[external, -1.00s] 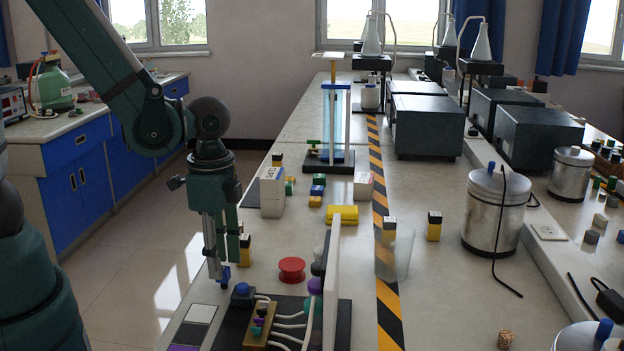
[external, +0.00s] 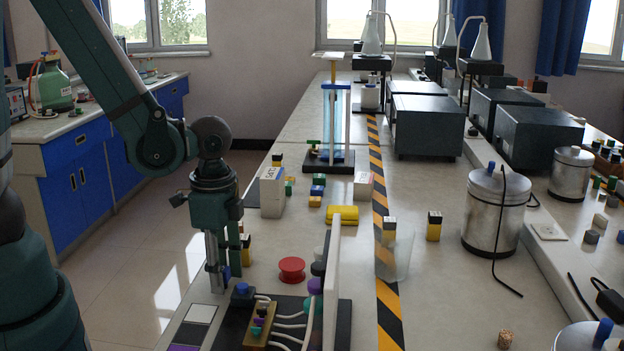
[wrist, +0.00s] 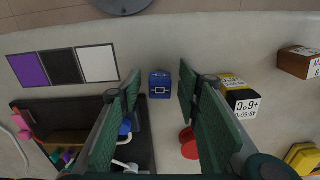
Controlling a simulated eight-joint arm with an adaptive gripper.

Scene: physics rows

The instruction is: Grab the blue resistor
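The blue resistor (wrist: 160,84) is a small blue block with pale markings on the pale bench top. In the wrist view it sits in the gap between my two fingers, just beyond their tips. My gripper (external: 225,278) points down near the left bench edge with its fingers apart and nothing held. In the external view the resistor (external: 226,272) is mostly hidden by the fingers. Whether the fingers reach down beside it is hard to tell.
A yellow-and-black block (wrist: 238,97) stands right of the fingers in the wrist view. A red spool-like piece (external: 292,269) lies nearby. A dark board with wires and a blue knob (external: 242,288) is in front. White, black and purple squares (wrist: 64,66) lie left.

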